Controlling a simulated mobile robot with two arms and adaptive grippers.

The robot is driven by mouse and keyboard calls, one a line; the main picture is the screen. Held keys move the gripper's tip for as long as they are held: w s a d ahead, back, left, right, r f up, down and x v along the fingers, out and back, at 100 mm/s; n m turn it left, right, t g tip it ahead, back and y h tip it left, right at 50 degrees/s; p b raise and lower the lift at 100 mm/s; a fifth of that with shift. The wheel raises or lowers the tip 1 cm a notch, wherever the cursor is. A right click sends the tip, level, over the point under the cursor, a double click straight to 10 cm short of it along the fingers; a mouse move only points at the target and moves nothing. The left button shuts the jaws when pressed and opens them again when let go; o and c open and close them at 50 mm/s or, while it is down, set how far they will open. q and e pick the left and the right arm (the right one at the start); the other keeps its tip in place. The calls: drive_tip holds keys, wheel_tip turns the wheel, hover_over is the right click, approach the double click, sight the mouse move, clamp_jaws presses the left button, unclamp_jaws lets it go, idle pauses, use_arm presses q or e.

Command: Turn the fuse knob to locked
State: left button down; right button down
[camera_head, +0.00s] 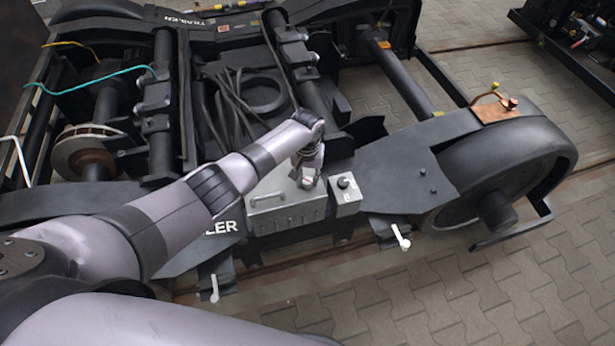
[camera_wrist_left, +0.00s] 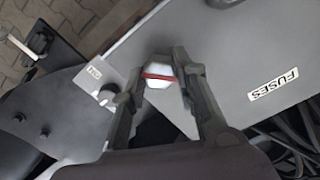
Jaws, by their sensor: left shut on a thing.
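The fuse knob (camera_wrist_left: 158,72) is pale and faceted with a red stripe across it, on the sloping grey fuse box (camera_wrist_left: 235,45) lid. My left gripper (camera_wrist_left: 160,80) is shut on this knob, one finger on each side. In the head view the left gripper (camera_head: 310,172) reaches down to the right end of the fuse box (camera_head: 275,215). There the knob is mostly hidden by the gripper. A white label reading FUSES (camera_wrist_left: 273,84) lies to the right of the knob in the wrist view. I cannot read any locked mark. My right gripper is not in view.
A small grey box with a round black knob (camera_head: 344,183) sits right beside the fuse box. Black bogie frame beams (camera_head: 385,165), a wheel (camera_head: 500,170) and loose black cables (camera_head: 232,105) surround it. White-handled levers (camera_head: 401,238) stick out at the front. Paved floor (camera_head: 480,290) is clear.

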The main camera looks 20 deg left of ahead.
sight(307, 180)
use_arm(q)
drive_tip(key=m, duration=0.4)
drive_tip(key=shift+m, duration=2.2)
drive_tip(key=c, duration=1.2)
unclamp_jaws()
drive_tip(key=shift+c, duration=0.2)
wheel_tip(307, 180, up, 12)
